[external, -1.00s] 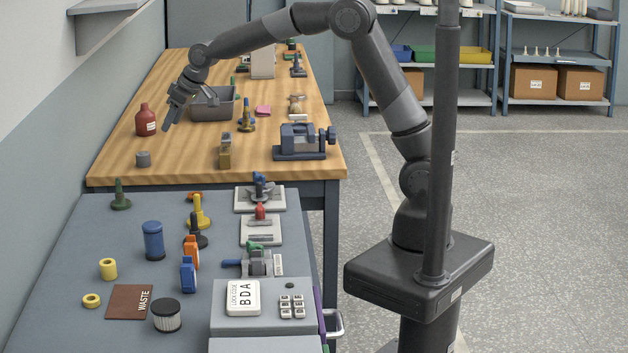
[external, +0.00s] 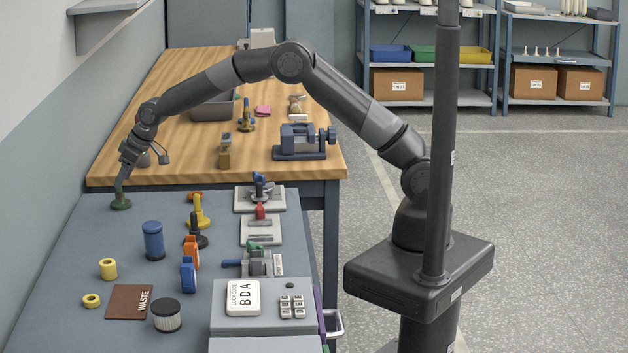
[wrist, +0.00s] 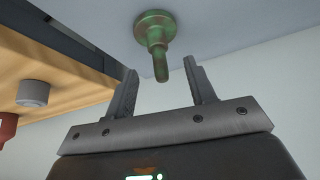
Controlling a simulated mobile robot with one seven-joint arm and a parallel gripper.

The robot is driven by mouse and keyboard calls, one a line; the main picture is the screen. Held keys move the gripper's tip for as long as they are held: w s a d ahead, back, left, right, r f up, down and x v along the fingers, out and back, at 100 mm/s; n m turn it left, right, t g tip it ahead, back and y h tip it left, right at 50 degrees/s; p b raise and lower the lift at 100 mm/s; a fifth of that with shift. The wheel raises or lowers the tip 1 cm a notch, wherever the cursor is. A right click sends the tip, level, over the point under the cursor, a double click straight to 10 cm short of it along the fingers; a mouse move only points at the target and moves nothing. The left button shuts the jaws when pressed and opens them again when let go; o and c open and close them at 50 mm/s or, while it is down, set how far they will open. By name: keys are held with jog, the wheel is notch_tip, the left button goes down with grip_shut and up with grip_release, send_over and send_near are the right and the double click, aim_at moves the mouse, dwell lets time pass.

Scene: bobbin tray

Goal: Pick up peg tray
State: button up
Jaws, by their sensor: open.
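A green upright peg-like piece (external: 121,203) with a round base stands at the far left of the grey bench. In the wrist view its stem (wrist: 160,66) points between my fingertips, and its base (wrist: 152,29) lies beyond them. My gripper (external: 122,184) is directly above this piece, pointing down, open and empty; its two fingers also show in the wrist view (wrist: 165,72). A grey open tray (external: 212,111) sits on the wooden table, partly hidden behind my arm. Nothing in view is clearly marked as a peg tray.
Several coloured parts stand nearby, including a blue cylinder (external: 154,246), a yellow piece (external: 199,215) and an orange one (external: 191,254). A small vise (external: 303,146) is on the wooden table. The bench just around the green piece is clear.

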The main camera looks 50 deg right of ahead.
aim_at(119, 193)
jog(key=shift+x, duration=2.6)
jog(key=shift+s+d, duration=0.1)
jog(key=shift+c, duration=0.2)
jog(key=c, duration=1)
jog(key=shift+c, duration=0.2)
